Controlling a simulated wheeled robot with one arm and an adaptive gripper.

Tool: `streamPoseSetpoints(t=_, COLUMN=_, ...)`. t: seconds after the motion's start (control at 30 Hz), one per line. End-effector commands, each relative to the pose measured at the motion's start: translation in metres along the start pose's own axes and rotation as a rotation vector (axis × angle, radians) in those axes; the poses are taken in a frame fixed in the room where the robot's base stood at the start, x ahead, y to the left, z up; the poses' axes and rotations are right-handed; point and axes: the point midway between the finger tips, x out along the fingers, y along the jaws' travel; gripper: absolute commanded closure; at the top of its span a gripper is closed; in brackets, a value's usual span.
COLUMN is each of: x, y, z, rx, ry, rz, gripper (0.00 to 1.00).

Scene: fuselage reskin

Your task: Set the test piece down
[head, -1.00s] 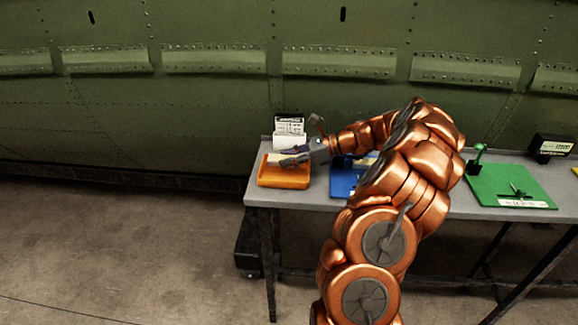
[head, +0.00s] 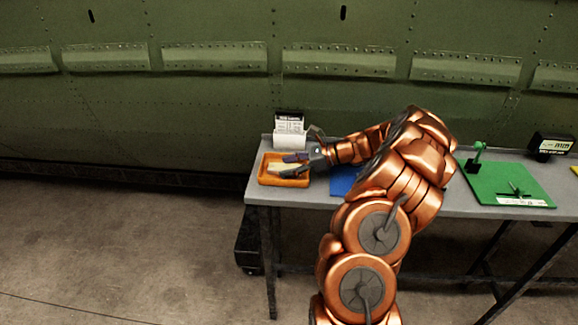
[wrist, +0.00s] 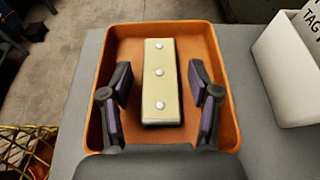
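The test piece (wrist: 162,90) is a pale yellow strip with three round rivet heads in a row. It lies flat in the orange tray (wrist: 228,105) in the wrist view. My gripper (wrist: 161,73) is open, one finger on each side of the piece, with a visible gap on both sides. In the head view my gripper (head: 284,166) is low over the orange tray (head: 285,183) at the left end of the table, and the fingers partly hide the piece.
The grey table (head: 350,203) also holds a blue mat (head: 343,181), mostly behind my arm, and a green board (head: 505,185) at right. A white box with tags (head: 289,141) stands behind the tray, close to my gripper. The green fuselage (head: 180,110) rises behind.

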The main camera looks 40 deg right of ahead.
Motion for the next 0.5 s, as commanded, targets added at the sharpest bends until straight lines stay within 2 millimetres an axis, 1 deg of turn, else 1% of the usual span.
streamPoseSetpoints(t=0.2, x=0.0, y=0.0, z=0.0, rx=0.0, ry=0.0, rz=0.0, gripper=0.38)
streamPoseSetpoints(t=0.3, x=-0.002, y=0.0, z=0.003, rx=-0.001, ry=0.001, rz=0.0, gripper=0.38)
streamPoseSetpoints(t=0.37, x=-0.006, y=-0.001, z=0.003, rx=0.0, ry=0.001, rz=-0.002, gripper=0.38)
streamPoseSetpoints(t=0.47, x=-0.02, y=-0.001, z=0.002, rx=0.0, ry=0.002, rz=-0.004, gripper=0.38)
streamPoseSetpoints(t=0.5, x=-0.027, y=-0.001, z=0.002, rx=-0.001, ry=0.001, rz=-0.004, gripper=0.38)
